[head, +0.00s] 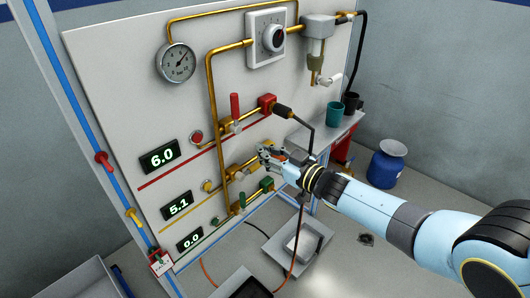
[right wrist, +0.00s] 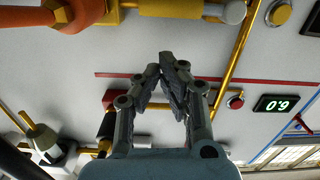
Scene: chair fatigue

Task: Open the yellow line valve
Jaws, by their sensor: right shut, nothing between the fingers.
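The yellow line (head: 190,216) runs across the wall panel, between the red line above and the green line below. Its valve (head: 237,174) sits at the vertical brass pipe, with a yellow part reaching right along the line toward my gripper. My right gripper (head: 262,153) is shut and empty, close in front of the yellow line's right end and partly covering a yellow block there. In the right wrist view its fingertips (right wrist: 168,65) meet with nothing between them. Large yellow fittings (right wrist: 105,12) show at the top of that view; whether the fingers touch anything is unclear. My left gripper is out of view.
Above is the red valve's upright handle (head: 235,106); below is the green valve's upright handle (head: 242,199). Displays read 6.0 (head: 160,156), 5.1 (head: 177,206) and 0.0 (head: 190,240). A shelf with a teal cup (head: 334,112) stands right of the panel.

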